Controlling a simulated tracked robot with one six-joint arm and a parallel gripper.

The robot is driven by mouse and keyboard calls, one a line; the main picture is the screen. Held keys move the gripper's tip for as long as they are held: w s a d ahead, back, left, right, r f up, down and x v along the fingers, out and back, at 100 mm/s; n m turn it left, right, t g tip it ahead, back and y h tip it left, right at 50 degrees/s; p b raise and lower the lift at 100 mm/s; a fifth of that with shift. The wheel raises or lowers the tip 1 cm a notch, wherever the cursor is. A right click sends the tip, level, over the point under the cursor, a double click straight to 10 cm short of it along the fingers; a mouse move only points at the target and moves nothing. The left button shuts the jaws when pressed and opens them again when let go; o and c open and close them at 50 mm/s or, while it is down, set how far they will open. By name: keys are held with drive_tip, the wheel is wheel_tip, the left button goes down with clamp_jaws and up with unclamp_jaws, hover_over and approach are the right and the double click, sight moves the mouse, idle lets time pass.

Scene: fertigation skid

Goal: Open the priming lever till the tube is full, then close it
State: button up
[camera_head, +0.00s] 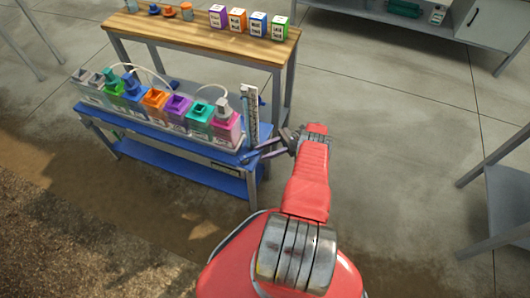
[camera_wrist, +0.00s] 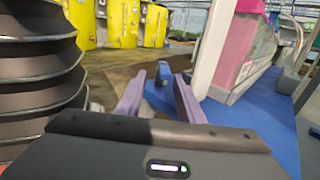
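The clear upright tube (camera_head: 250,115) stands on a pale backing at the right end of the blue bench; its fill level is too small to read. In the wrist view a white upright post (camera_wrist: 212,50), apparently the tube's backing, rises just right of my fingers. My gripper (camera_head: 262,150) reaches the bench's right end near the foot of the tube. In the wrist view my gripper (camera_wrist: 160,80) is open, its two purple-grey fingers apart. A small blue piece (camera_wrist: 163,74), possibly the priming lever, shows between and beyond the fingertips. I cannot tell whether they touch it.
The blue bench (camera_head: 160,126) carries a row of coloured containers with thin hoses. The pink container (camera_head: 227,128) is closest to the tube. A wooden table (camera_head: 205,40) with several small boxes stands behind. Grey floor is free to the right.

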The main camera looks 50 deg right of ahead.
idle(0.3)
drive_tip(key=s+d+r+n+t+h, duration=0.25)
drive_tip(key=d+r+t+h, duration=0.2)
drive_tip(key=d+r, duration=1.35)
drive_tip(key=w+a+r+n+g+h, duration=0.1)
drive_tip(key=w+a+r+n+g, duration=0.1)
drive_tip(key=w+a+r, duration=0.4)
drive_tip(key=w+a+r+n+g, duration=0.1)
drive_tip(key=w+r+g, duration=0.15)
drive_tip(key=r, duration=0.55)
drive_tip(key=w+a+r+n+g+h, duration=0.1)
drive_tip(key=a+r+n+h, duration=0.1)
drive_tip(key=a+r, duration=0.55)
drive_tip(key=a+r+n+g+h, duration=0.2)
drive_tip(key=a+r, duration=0.2)
drive_tip(key=a, duration=0.6)
drive_tip(key=w+a+r+n+g+h, duration=0.1)
drive_tip(key=a+r+n, duration=0.2)
drive_tip(key=a+r, duration=0.4)
drive_tip(key=s+a+r+n+t+h, duration=0.2)
drive_tip(key=s+a+n+h, duration=0.4)
drive_tip(key=s+a, duration=1.3)
drive_tip(key=s+n+t, duration=0.1)
drive_tip(key=n, duration=0.2)
drive_tip(key=shift+s+a+r, duration=0.2)
drive_tip(key=shift+r, duration=0.05)
